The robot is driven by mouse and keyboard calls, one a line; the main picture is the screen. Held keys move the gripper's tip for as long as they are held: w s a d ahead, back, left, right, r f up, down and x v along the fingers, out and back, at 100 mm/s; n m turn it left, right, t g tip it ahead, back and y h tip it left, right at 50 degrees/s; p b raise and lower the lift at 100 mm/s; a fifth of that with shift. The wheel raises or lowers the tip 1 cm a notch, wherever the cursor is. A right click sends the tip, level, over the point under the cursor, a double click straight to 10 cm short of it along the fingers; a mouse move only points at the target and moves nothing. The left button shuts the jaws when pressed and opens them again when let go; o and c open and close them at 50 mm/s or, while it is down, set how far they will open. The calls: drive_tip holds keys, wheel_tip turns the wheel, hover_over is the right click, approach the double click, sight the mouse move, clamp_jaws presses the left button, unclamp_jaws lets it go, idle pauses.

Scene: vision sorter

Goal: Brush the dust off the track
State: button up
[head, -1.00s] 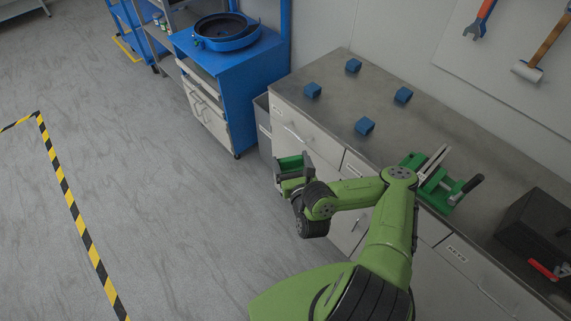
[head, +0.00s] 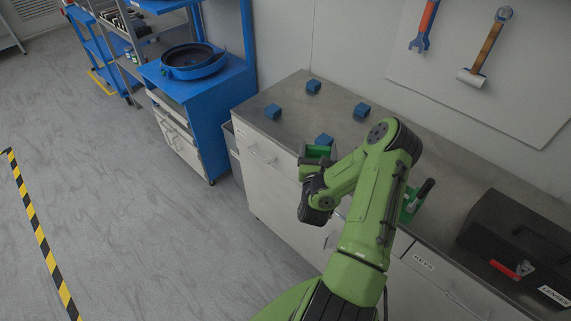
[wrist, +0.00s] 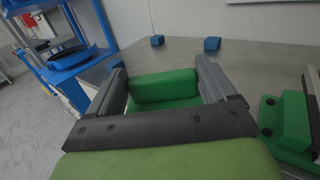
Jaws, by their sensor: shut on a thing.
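My gripper (head: 317,158) is over the front edge of the grey counter. It is shut on a green block-like thing (wrist: 165,86), held between the two dark fingers in the wrist view. I cannot tell whether this is a brush, and no bristles show. A round blue bowl (head: 194,63) with a dark inside stands on a blue cabinet at the back left, well away from my gripper. It also shows in the wrist view (wrist: 75,57). A track or dust cannot be made out.
The counter (head: 285,101) carries several blue cubes (head: 361,110). One cube (head: 324,140) is just behind my gripper in the head view. A green vise (wrist: 288,122) is to the right. A black toolbox (head: 515,235) stands further right. Open floor (head: 110,190) is at the left.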

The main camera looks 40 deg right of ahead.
drive_tip(key=s+d+r+m+g+h, duration=0.3)
drive_tip(key=s+d+r, duration=0.2)
drive_tip(key=d, duration=0.5)
drive_tip(key=s, duration=0.2)
drive_tip(key=shift+s+d+r+g+h+b, duration=0.3)
drive_tip(key=shift+s+r+g+h, duration=0.05)
drive_tip(key=shift+s+g+h, duration=0.05)
drive_tip(key=s+d+r+g, duration=0.1)
drive_tip(key=s, duration=0.1)
drive_tip(key=s+d+r+m+g+h, duration=0.1)
drive_tip(key=s+d+r, duration=0.1)
drive_tip(key=s+d+r+m+g, duration=0.1)
drive_tip(key=s+d, duration=0.1)
drive_tip(key=shift+s+r, duration=0.15)
drive_tip(key=shift+s, duration=0.1)
wheel_tip(320, 180, down, 5)
drive_tip(key=b, duration=0.4)
